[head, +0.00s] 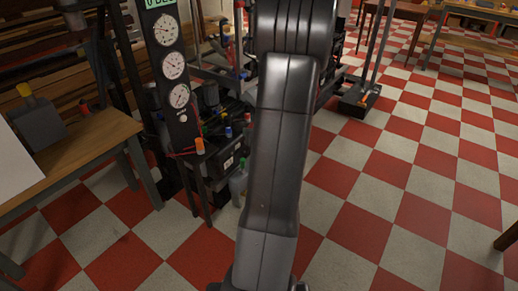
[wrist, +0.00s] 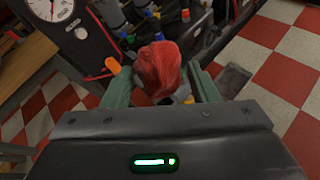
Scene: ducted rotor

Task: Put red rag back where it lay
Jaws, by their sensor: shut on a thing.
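The red rag (wrist: 158,68) is a crumpled bundle in the wrist view. It sits between the two greenish fingers of my gripper (wrist: 162,84), which is shut on it. The rag sticks out past the fingertips, above a cluttered bench of dark parts. I cannot tell whether the rag touches anything below it. In the head view my own arm fills the middle, and neither the rag nor the gripper shows.
A gauge panel (head: 172,66) stands at the left of the bench, with an orange-capped item (head: 200,146) near it. A wooden table (head: 85,140) is at the left. A black-based stand (head: 359,97) is behind right. Checkered floor (head: 400,200) at right is mostly clear.

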